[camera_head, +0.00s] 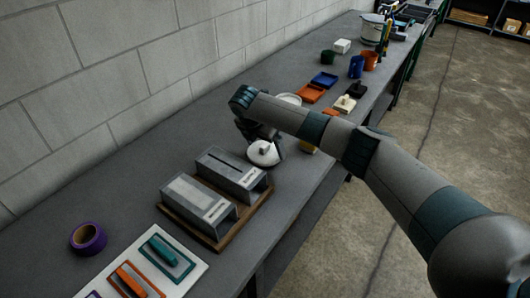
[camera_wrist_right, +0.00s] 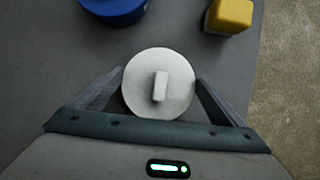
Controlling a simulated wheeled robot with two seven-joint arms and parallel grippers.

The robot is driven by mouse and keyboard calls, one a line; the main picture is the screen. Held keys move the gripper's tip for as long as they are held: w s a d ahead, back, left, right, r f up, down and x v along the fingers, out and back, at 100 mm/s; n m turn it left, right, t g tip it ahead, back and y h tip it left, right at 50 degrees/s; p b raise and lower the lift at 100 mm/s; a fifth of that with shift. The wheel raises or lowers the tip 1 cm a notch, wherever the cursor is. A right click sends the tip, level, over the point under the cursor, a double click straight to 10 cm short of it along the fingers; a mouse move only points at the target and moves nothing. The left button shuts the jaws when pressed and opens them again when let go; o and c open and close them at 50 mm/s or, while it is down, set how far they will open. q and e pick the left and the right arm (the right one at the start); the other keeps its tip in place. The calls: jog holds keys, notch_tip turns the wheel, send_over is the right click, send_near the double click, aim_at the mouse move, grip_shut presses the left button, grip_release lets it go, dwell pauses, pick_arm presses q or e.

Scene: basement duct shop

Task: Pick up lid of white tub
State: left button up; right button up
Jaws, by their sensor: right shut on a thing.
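The white round lid (camera_head: 264,154) with a small block-shaped knob shows in the head view, just beyond the grey metal boxes. In the wrist view the lid (camera_wrist_right: 142,92) fills the space between the two fingers, its knob facing the camera. My right gripper (camera_wrist_right: 160,80) is shut on the lid, a finger at each side. In the head view my right gripper (camera_head: 262,138) is partly hidden by its own wrist. Whether the lid touches anything below it cannot be told. A white round thing (camera_head: 290,99) behind my arm may be the tub; most of it is hidden. My left gripper is not in view.
Two grey boxes (camera_head: 198,200) stand on a wooden tray (camera_head: 247,223) close by. A yellow block (camera_wrist_right: 231,15) and a blue round container (camera_wrist_right: 115,10) lie ahead in the wrist view. Purple tape (camera_head: 88,239) is at the left. The block wall bounds the bench.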

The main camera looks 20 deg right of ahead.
jog(key=shift+w+r+b, duration=0.1)
jog(key=shift+r+b, duration=0.2)
jog(key=shift+r, duration=0.45)
jog(key=s+d+r+b, duration=0.3)
jog(key=s+d+r, duration=0.3)
jog(key=d, duration=0.3)
jog(key=shift+s+d+r, duration=0.25)
jog(key=shift+d+r, duration=0.15)
jog(key=shift+r, duration=0.15)
jog(key=shift+f, duration=0.1)
